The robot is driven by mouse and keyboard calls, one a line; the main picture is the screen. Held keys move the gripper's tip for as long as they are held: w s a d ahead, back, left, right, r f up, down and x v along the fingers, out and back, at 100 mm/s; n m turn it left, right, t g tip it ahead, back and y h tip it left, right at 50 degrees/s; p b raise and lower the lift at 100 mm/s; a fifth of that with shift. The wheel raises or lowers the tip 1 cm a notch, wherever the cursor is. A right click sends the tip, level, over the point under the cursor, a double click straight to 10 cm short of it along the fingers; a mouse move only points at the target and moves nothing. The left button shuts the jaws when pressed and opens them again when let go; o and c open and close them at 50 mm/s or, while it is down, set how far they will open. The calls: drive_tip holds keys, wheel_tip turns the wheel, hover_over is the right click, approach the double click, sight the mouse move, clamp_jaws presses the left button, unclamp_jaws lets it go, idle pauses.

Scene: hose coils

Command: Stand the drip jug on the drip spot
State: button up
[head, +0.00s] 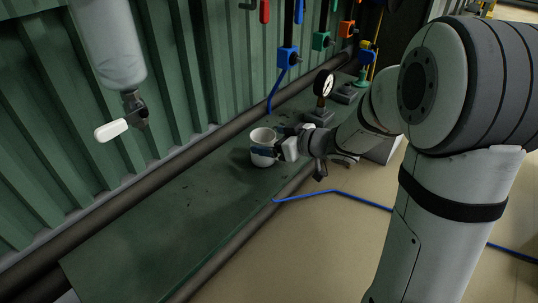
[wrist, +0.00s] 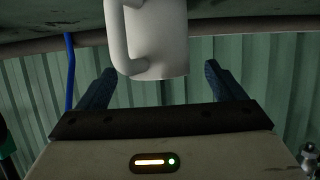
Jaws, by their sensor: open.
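The drip jug, a white mug-shaped vessel with a side handle (head: 263,137), stands upright on the green bench (head: 150,235) in the head view. In the wrist view the jug (wrist: 158,38) appears upside down, its handle towards the left. My gripper (head: 270,143) is open around the jug, with one blue finger across its near side and one behind. The wrist view shows gaps between the jug and both fingers of my gripper (wrist: 159,70). A drip spot cannot be made out clearly; faint dark marks (head: 188,204) show on the bench left of the jug.
A pale tank (head: 110,45) with a white-levered tap (head: 125,123) hangs over the bench at left. A gauge (head: 323,84) and several coloured valves stand beyond the jug. A blue hose (head: 335,192) lies on the floor. The near-left bench is bare.

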drive_tip(key=x, duration=0.2)
drive_tip(key=shift+w+a+f, duration=0.15)
drive_tip(key=shift+w+a, duration=0.05)
drive_tip(key=shift+c, duration=0.2)
drive_tip(key=c, duration=1.2)
